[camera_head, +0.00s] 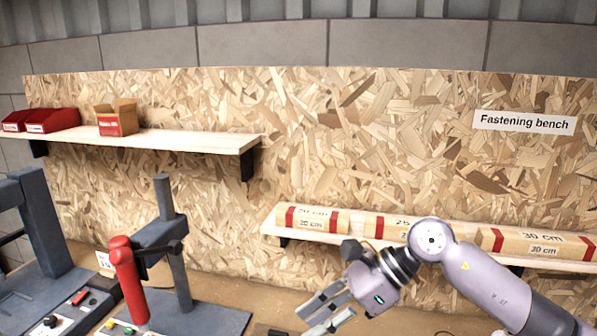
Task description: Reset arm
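My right arm comes in from the right, in front of the lower shelf. Its gripper (318,315) points down and to the left over the bench. The two grey fingers stand apart with a gap between them, and nothing shows in the gap. The fingertips are close to the bottom edge of the picture. My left gripper is not in view.
Wooden blocks labelled in cm, such as the 20 cm block (312,219), lie on the lower shelf (345,243) behind my arm. A red-handled press (128,280) stands left. An upper shelf (180,141) holds red bins (50,121) and an open box (116,119).

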